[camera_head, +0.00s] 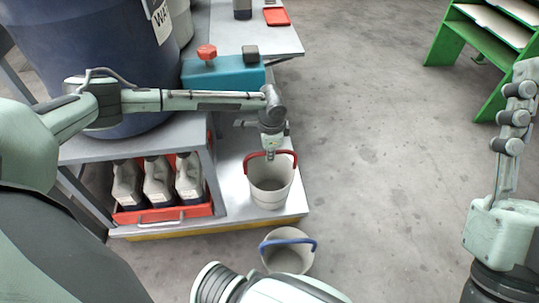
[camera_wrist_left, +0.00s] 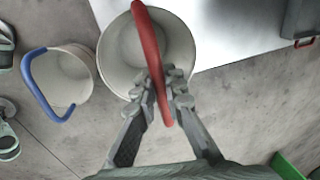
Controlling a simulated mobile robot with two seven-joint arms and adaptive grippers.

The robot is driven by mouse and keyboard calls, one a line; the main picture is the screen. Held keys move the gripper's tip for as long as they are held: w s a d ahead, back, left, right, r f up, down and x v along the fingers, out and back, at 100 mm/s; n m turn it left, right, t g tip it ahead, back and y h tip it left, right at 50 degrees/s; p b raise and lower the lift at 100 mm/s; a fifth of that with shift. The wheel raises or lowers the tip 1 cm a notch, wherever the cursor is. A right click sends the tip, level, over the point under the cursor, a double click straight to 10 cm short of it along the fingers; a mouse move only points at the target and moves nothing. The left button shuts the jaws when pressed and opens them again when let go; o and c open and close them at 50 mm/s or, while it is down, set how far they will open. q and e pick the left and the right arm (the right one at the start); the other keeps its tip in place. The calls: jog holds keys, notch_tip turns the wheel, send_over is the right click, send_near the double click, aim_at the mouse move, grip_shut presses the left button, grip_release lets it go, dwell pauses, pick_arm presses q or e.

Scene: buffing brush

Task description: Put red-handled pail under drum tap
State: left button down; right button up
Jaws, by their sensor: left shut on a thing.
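The light grey red-handled pail (camera_head: 271,187) is upright at the low white platform. My left gripper (camera_head: 270,154) is above it, shut on its raised red handle (camera_wrist_left: 152,60). In the left wrist view the fingers (camera_wrist_left: 164,88) pinch the handle, with the open, empty-looking pail (camera_wrist_left: 124,52) behind it. I cannot tell whether the pail rests on the platform or hangs just above it. The big dark blue drum (camera_head: 85,50) stands on the grey cart at upper left. I cannot make out its tap.
A blue-handled pail (camera_head: 287,258) stands on the floor near the platform's front edge. Several bottles sit in a red tray (camera_head: 166,212) on the lower shelf. A teal container (camera_head: 225,75) stands beside the drum. The floor to the right is clear up to a green rack (camera_head: 463,35).

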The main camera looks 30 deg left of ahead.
pick_arm(q)
jog(key=shift+f, duration=0.1)
jog(key=c, duration=1.6)
grip_release()
